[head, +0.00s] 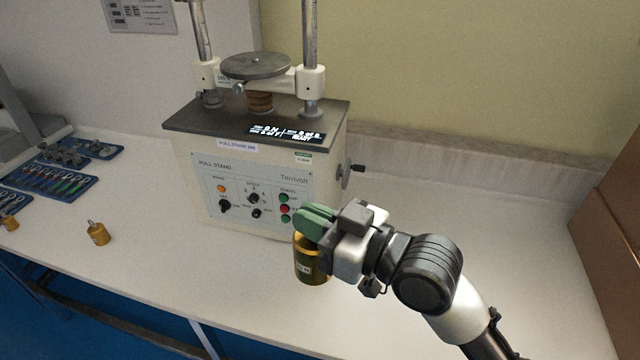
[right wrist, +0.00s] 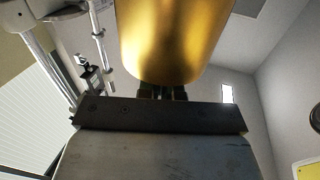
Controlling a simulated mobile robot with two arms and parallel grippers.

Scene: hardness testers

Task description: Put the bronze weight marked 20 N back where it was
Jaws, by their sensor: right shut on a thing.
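A large bronze weight (head: 310,264) hangs upright from my right gripper (head: 312,220), in front of the pull stand's right front corner. The marking on its side is too small to read surely. My right gripper is shut on its top, and the green fingers hide that top. In the right wrist view the weight's smooth golden body (right wrist: 175,35) fills the upper middle. I cannot tell whether its base touches the bench. A smaller bronze weight (head: 98,233) with a hook stands on the bench to the left. My left gripper is not in view.
The pull stand (head: 250,190), with knobs and a side crank (head: 352,170), stands at the back. Blue tool trays (head: 50,180) and another bronze weight (head: 9,222) are at far left. A brown box (head: 610,190) is at right. The white bench (head: 180,290) is clear in front.

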